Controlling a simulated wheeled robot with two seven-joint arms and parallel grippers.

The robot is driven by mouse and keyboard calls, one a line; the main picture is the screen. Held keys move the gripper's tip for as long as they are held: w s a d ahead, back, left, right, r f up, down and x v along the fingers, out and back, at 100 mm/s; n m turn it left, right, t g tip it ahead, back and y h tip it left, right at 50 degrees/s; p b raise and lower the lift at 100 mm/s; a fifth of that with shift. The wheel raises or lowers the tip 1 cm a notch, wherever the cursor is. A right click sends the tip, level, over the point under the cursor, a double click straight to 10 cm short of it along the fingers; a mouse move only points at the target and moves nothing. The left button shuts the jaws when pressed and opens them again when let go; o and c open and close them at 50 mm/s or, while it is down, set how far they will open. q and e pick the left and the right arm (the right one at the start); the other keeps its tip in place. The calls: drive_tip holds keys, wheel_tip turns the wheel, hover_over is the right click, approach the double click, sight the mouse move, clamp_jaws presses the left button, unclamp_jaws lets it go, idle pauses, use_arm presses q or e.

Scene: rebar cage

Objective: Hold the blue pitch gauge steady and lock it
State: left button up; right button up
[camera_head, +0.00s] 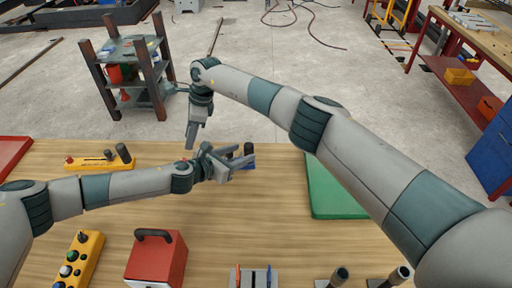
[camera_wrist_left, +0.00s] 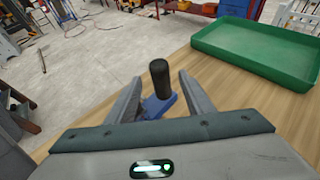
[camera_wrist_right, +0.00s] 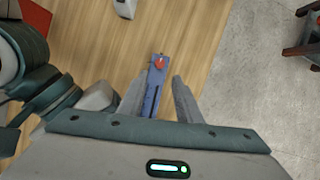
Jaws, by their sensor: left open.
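The blue pitch gauge (camera_head: 249,163) is near the table's far edge, partly hidden by my left gripper (camera_head: 236,160). Its upright black handle (camera_wrist_left: 160,80) stands between the left fingers in the left wrist view, with blue body (camera_wrist_left: 158,106) at its foot. My left gripper is open, a finger on either side. My right gripper (camera_head: 192,146) points down, left of the left gripper in the head view. In the right wrist view a slotted blue body (camera_wrist_right: 154,90) with a red knob (camera_wrist_right: 159,63) shows between its parted fingers. Contact cannot be told.
A green tray (camera_head: 335,190) lies to the right. A red box (camera_head: 158,260) and a yellow button panel (camera_head: 78,262) are in front. A yellow holder (camera_head: 100,162) is at the left. My right forearm crosses above the table. A shelf (camera_head: 130,75) stands beyond the table.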

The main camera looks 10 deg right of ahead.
use_arm(q)
drive_tip(key=x, duration=0.9)
drive_tip(key=shift+f, duration=0.1)
drive_tip(key=shift+c, duration=0.3)
clamp_jaws()
use_arm(e)
drive_tip(key=shift+o, duration=0.6)
drive_tip(key=shift+s, duration=0.1)
